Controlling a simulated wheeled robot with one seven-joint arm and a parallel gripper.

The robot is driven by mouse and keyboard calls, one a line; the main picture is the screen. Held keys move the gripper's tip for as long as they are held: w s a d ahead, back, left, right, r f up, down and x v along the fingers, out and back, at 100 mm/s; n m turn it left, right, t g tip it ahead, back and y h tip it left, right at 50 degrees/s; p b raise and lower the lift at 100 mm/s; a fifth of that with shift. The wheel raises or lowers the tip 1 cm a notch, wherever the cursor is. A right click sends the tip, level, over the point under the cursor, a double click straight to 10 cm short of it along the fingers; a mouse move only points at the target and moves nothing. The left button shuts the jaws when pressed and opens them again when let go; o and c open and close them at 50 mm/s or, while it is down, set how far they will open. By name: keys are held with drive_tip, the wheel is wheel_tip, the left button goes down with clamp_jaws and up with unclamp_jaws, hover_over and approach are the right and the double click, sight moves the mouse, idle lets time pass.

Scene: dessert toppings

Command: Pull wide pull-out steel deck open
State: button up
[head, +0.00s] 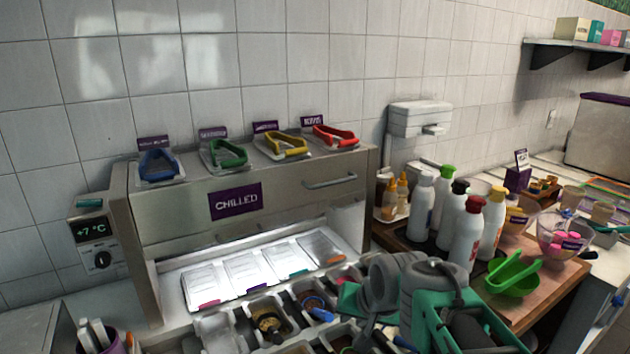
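The steel chilled unit (125,205) stands on the counter against the tiled wall. Its wide upper steel front (295,200) carries a purple CHILLED sign (236,201) and a bar handle (330,180) at the right. I cannot tell for sure which part is the pull-out deck. The lit bay below holds several clear-lidded bins (246,270). My green and grey arm (425,300) is at the lower right, in front of the unit's right end, and hides part of the counter. I cannot make out my gripper's fingertips, and nothing of mine is seen on the handle.
Several tongs (228,153) in different colours lie on top of the unit. Open topping bins (268,322) fill the front. A temperature box (97,240) is at left.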

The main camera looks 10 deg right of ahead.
drive_tip(key=w+d+r+m+t+y, duration=0.1)
drive_tip(key=w+r+m+t, duration=0.2)
drive_tip(key=w, duration=0.5)
drive_tip(key=w+d+r+m+t+y, duration=0.1)
drive_tip(key=w+r+m, duration=0.2)
drive_tip(key=w+r, duration=0.45)
drive_tip(key=m+t+y, duration=0.3)
drive_tip(key=m+t, duration=0.1)
approach(337, 183)
drive_tip(key=f+x, duration=0.1)
drive_tip(key=x, duration=0.4)
drive_tip(key=p+x, duration=0.1)
drive_tip(key=x, duration=0.1)
drive_tip(key=r+x, duration=0.1)
drive_tip(key=x, duration=0.1)
drive_tip(key=shift+w, duration=0.3)
drive_tip(key=shift+w+a+f, duration=0.1)
drive_tip(key=shift+w+a, duration=0.15)
drive_tip(key=shift+w, duration=0.25)
drive_tip(key=shift+c, duration=0.6)
clamp_jaws()
